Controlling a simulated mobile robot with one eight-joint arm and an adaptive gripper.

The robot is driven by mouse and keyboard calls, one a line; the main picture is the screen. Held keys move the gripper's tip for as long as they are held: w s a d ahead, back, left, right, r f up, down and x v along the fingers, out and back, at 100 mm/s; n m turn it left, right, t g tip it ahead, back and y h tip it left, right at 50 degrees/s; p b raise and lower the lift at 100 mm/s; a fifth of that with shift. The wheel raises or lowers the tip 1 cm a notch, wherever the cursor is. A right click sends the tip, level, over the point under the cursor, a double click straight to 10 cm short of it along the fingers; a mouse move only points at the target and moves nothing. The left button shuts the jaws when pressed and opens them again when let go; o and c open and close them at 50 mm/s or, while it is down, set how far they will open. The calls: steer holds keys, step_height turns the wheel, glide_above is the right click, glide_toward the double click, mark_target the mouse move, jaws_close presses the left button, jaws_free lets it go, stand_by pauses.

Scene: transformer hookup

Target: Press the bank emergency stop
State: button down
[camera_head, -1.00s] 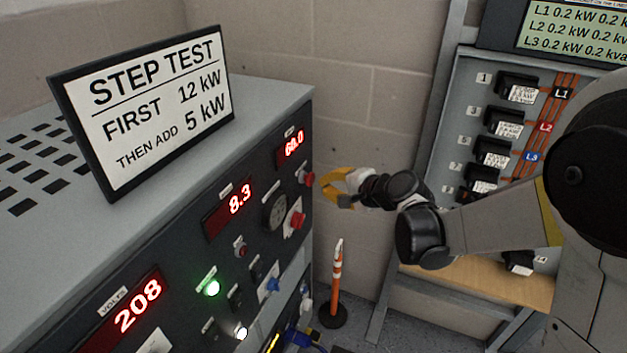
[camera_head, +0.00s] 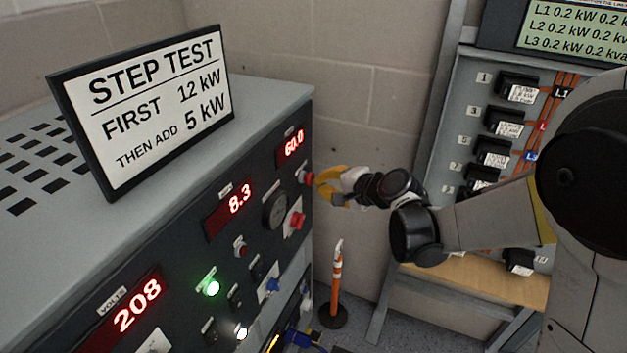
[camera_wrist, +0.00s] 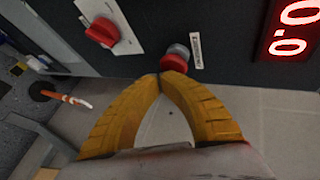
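A small red button (camera_head: 307,179) in a grey collar sits high on the right of the dark console front; in the wrist view the red button (camera_wrist: 174,63) has a label beside it that I cannot read. A second red control (camera_head: 297,220) on a white plate sits below it and also shows in the wrist view (camera_wrist: 102,31). I cannot tell from lettering which is the emergency stop. My gripper (camera_head: 319,181) is shut and empty, its yellow fingertips (camera_wrist: 164,76) together right at the upper red button. I cannot tell whether they touch it.
The console (camera_head: 262,115) carries a step test sign (camera_head: 150,110) on top and red readouts. An orange and white post (camera_head: 337,280) stands on the floor to its right. A breaker panel (camera_head: 468,85) stands behind my arm. The wall behind the gripper is bare.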

steer(key=shift+w+a, duration=0.1)
steer(key=shift+a, duration=0.15)
steer(key=shift+d, duration=0.1)
stand_by(0.4)
steer(key=shift+s+d, duration=0.3)
steer(key=shift+d, duration=0.4)
steer(key=s+d, duration=0.2)
steer(key=d, duration=0.3)
steer(key=shift+d, duration=0.35)
